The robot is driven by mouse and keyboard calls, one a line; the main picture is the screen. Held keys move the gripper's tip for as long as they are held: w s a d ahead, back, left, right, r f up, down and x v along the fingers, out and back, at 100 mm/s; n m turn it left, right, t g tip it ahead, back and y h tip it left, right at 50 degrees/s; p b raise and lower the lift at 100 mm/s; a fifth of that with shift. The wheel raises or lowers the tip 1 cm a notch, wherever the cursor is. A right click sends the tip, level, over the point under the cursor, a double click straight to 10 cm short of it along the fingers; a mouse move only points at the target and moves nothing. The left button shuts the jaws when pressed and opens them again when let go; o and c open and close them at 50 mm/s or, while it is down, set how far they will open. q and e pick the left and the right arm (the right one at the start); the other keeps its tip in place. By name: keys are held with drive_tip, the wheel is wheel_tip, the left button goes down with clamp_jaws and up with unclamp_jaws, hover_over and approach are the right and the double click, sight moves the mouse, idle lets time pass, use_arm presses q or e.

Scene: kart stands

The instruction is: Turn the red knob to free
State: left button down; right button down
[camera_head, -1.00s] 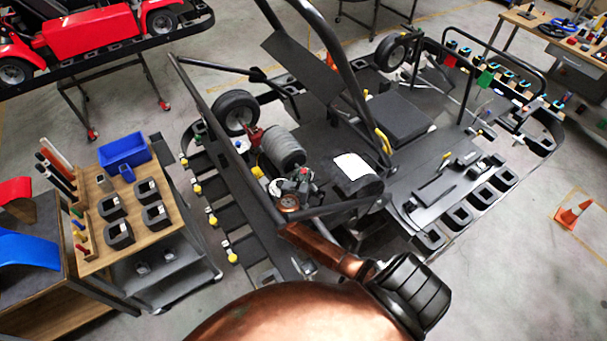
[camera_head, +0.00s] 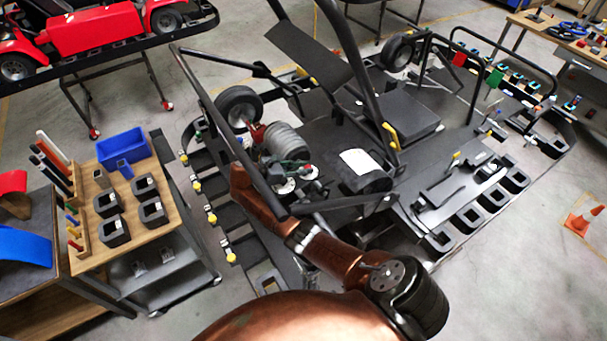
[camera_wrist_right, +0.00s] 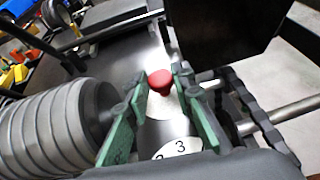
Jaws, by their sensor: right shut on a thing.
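The red knob (camera_wrist_right: 160,80) stands on a light metal part in the middle of the right wrist view. It is a small red spot in the head view (camera_head: 307,169), beside the grey ribbed cylinder of the kart. My right gripper (camera_wrist_right: 154,90) has its green-padded fingers on either side of the knob and is shut on it. In the head view the right gripper (camera_head: 297,172) is small and partly lost among dark kart parts. A pale label with the number 3 (camera_wrist_right: 180,148) lies below the knob in the wrist view. My left gripper is not in view.
The ribbed cylinder (camera_wrist_right: 55,125) is close to the left of the fingers. Black frame tubes (camera_head: 232,135) cross near my copper right arm. A wooden trolley (camera_head: 160,235) with a blue bin (camera_head: 122,147) stands at the left. Open floor lies at the right.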

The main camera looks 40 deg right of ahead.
drive_tip(key=shift+w+m+g+y+b, duration=0.15)
drive_tip(key=shift+m+g+y+b, duration=0.25)
drive_tip(key=shift+m+g+b, duration=0.4)
drive_tip(key=c, duration=1.7)
unclamp_jaws()
drive_tip(key=v, duration=1.1)
drive_tip(key=shift+w+a+r, duration=0.1)
drive_tip(key=shift+a, duration=0.4)
